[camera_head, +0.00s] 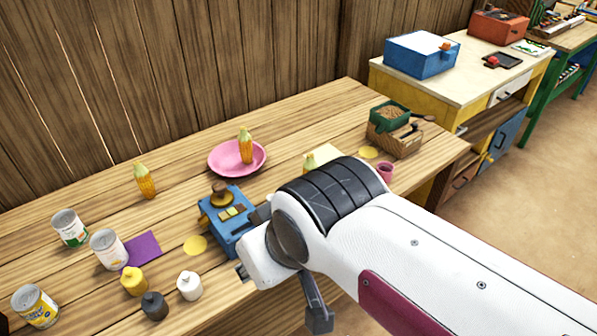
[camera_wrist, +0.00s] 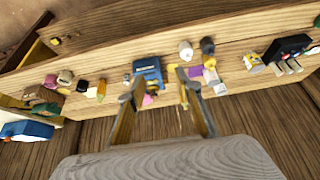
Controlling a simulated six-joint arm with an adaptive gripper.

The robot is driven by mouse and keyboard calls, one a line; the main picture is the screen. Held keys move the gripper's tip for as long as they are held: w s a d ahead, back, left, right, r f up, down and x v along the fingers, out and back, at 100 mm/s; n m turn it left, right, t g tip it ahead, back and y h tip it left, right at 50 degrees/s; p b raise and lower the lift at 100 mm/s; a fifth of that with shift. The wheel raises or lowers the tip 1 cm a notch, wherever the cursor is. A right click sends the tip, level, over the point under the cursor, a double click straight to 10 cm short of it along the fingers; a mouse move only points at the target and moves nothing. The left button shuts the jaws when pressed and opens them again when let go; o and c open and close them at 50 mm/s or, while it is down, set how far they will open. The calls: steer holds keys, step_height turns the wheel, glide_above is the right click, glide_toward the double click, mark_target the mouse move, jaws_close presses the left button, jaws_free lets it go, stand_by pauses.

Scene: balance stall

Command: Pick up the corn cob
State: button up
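A yellow-orange corn cob (camera_head: 146,181) with a pale green tip stands upright on the wooden table, left of the pink plate. A second corn cob (camera_head: 246,146) stands upright on the pink plate (camera_head: 224,168). A similar yellow tip (camera_head: 309,162) shows behind my arm, mostly hidden. My gripper (camera_wrist: 160,80) has its two fingers spread wide in the wrist view and holds nothing. It is above the table, apart from the cobs. In the head view my white arm largely hides it. Part of the pink plate (camera_wrist: 149,99) shows between the fingers in the wrist view.
A blue scale (camera_head: 228,235) stands in front of the plate. Cans (camera_head: 107,249), a purple card (camera_head: 143,249) and small yellow, dark and white bottles (camera_head: 189,285) occupy the left front. The table's back left is clear.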

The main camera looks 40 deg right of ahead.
steer(key=w+d+f+m+t+h, duration=0.1)
steer(key=w+d+f+t, duration=0.1)
steer(key=w+d, duration=0.5)
steer(key=w+d+f+m+t+h, duration=0.1)
steer(key=w+d+f+t, duration=0.1)
steer(key=w, duration=0.9)
steer(key=w+d+f+m+t+h, duration=0.1)
steer(key=w+d+f, duration=0.1)
steer(key=w+d, duration=0.45)
steer(key=m+t+h, duration=0.4)
steer(key=h, duration=0.3)
glide_toward(311, 161)
steer(key=shift+x, duration=1.6)
steer(key=shift+w+f, duration=0.15)
steer(key=shift+x, duration=1.2)
steer(key=shift+w, duration=0.1)
steer(key=shift+x, duration=2.55)
